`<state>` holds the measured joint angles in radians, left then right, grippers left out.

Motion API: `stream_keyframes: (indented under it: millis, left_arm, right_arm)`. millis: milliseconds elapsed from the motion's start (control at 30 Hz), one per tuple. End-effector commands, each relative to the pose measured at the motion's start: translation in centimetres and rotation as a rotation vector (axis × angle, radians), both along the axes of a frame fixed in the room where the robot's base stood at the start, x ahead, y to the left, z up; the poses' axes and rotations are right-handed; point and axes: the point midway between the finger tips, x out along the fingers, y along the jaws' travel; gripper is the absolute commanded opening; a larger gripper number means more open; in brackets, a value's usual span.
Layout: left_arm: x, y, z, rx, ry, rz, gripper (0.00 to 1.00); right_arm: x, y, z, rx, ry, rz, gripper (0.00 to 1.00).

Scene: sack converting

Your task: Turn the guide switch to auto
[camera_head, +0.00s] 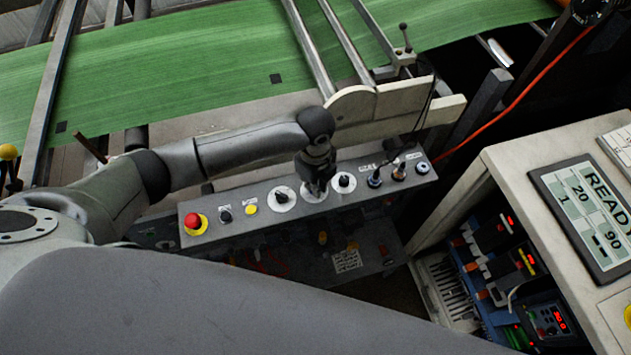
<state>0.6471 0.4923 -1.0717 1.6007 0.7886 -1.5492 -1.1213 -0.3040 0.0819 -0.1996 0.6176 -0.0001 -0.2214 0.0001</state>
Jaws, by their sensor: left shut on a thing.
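A long grey control panel (270,222) runs across the middle of the head view with a row of knobs and buttons. My left gripper (317,188) reaches down onto it from above and is shut on a rotary switch with a round white plate (313,196). The fingers hide most of that switch, so I cannot tell which way it points. Similar switches stand beside it, one on the left (281,198) and one on the right (343,182). The labels are too small to read. My right gripper is not in view.
A red emergency button (193,222) and a yellow button (251,210) sit at the panel's left end. More knobs (398,172) are at its right. Green striped web (190,75) runs behind. A cabinet with a READY display (585,210) stands at right.

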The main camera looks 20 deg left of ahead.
Motion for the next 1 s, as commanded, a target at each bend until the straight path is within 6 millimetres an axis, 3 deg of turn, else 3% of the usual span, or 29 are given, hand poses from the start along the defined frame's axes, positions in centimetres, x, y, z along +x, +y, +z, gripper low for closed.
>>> stream_keyframes:
  millis: [367,1000]
  left_arm:
    - [0.0,0.1,0.2,0.001,0.002,-0.148,0.0]
    - [-0.1,0.2,0.1,0.001,0.001,-0.731,0.0]
  right_arm:
    - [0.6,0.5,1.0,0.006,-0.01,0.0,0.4]
    - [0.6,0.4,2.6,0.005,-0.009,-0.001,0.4]
